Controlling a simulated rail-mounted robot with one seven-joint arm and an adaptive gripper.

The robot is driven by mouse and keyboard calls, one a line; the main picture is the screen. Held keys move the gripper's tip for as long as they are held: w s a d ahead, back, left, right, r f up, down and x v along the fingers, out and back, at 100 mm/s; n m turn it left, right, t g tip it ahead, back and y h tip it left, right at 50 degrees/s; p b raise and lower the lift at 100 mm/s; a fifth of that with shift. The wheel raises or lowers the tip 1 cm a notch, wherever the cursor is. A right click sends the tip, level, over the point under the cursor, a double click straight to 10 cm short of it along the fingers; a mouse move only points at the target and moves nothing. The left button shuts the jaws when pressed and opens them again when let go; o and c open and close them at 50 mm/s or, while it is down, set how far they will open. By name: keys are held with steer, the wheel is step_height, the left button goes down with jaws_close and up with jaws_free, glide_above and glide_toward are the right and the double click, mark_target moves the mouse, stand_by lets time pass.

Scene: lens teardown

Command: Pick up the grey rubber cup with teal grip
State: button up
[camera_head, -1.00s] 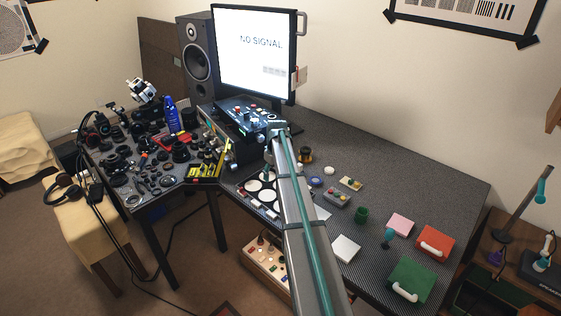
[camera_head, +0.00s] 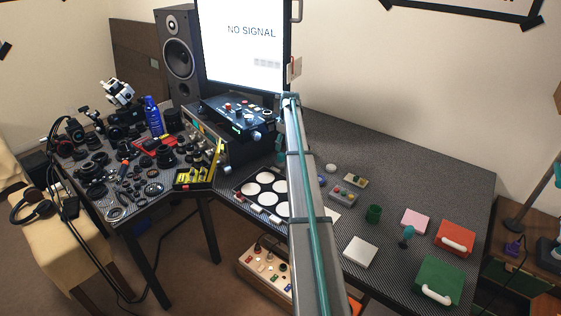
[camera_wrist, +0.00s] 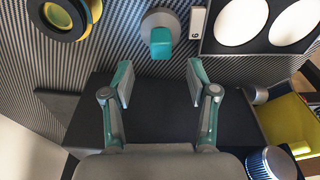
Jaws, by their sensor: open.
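The grey rubber cup (camera_wrist: 160,22) with its teal grip (camera_wrist: 161,43) stands on the ribbed dark mat at the top middle of the wrist view. My gripper (camera_wrist: 160,82) is open and empty, its two teal-and-grey fingers spread apart below the cup in that picture. The grip lies roughly in line with the gap between the fingers, apart from both. In the head view my arm runs up the middle, and I cannot make out the cup or the fingers there.
A tray with white discs (camera_wrist: 242,20) lies close right of the cup; it also shows in the head view (camera_head: 240,183). A black and yellow ring (camera_wrist: 62,14) lies left. A control box (camera_head: 238,115) stands by the monitor.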

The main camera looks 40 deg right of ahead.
mark_target(281, 153)
steer(key=shift+w+a+f+p, duration=0.15)
steer(key=shift+f+p, duration=0.15)
steer(key=shift+f, duration=0.75)
steer(key=shift+w+f+p, duration=0.2)
steer(key=shift+f+p, duration=0.1)
steer(key=shift+f, duration=0.75)
steer(key=shift+w+a+f+p, duration=0.15)
steer(key=shift+f+p, duration=0.15)
steer(key=shift+f, duration=0.75)
steer(key=shift+d, duration=0.1)
jaws_close()
